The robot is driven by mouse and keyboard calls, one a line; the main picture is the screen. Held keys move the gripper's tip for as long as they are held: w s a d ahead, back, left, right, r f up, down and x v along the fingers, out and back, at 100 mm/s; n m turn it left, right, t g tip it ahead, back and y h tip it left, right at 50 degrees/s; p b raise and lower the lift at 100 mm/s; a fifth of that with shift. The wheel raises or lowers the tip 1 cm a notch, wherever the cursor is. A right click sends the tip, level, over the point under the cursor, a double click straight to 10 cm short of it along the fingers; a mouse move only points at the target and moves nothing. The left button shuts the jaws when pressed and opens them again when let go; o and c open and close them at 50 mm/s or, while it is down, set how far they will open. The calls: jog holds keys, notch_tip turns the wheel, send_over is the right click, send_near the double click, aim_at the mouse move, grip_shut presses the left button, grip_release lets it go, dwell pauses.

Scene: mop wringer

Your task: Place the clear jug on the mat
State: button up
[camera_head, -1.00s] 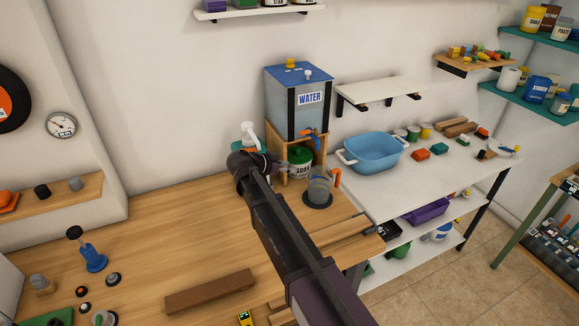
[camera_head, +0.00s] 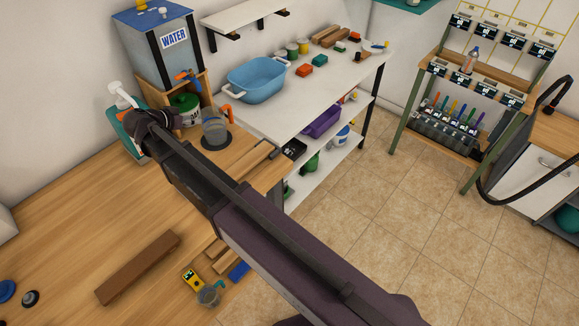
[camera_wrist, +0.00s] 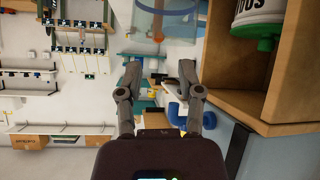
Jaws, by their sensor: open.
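A clear jug (camera_head: 215,132) with an orange handle stands upright on a dark round mat (camera_head: 230,143) at the wooden bench's back right, by the water tank. In the wrist view a clear vessel (camera_wrist: 180,22), apparently this jug, is cut off by the top edge, beyond the fingertips. My gripper (camera_wrist: 160,75) is open and empty, apart from it. In the head view my arm's end is left of the jug; its fingers are hard to make out. A smaller clear vessel (camera_head: 208,296) with a teal handle is at the bench's front edge.
The water tank (camera_head: 160,50) with an orange-and-blue tap stands on a wooden stand. A green-lidded tub (camera_head: 187,110) sits in it, close to the jug. A white pump bottle (camera_head: 122,96) is left of it.

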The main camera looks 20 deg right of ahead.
jog(key=s+d+f+n+g+y, duration=0.1)
jog(key=s+d+f, duration=0.1)
jog(key=d, duration=0.4)
jog(key=s+d+f+n+g+y, duration=0.1)
jog(key=s+d+f+g, duration=0.1)
jog(key=s+d, duration=0.2)
jog(key=s+d+f+n+g+y, duration=0.1)
jog(key=s+d+f+g, duration=0.1)
jog(key=d, duration=0.6)
jog(key=shift+s+d+n, duration=0.2)
jog(key=shift+s+n, duration=0.1)
jog(key=shift+s, duration=0.25)
jog(key=s+d+f+n+g+y, duration=0.2)
jog(key=s+d+n+y, duration=0.2)
jog(key=s+d, duration=0.4)
jog(key=shift+s+d+y, duration=0.4)
jog(key=shift+s+y, duration=0.3)
jog(key=shift+s, duration=1.25)
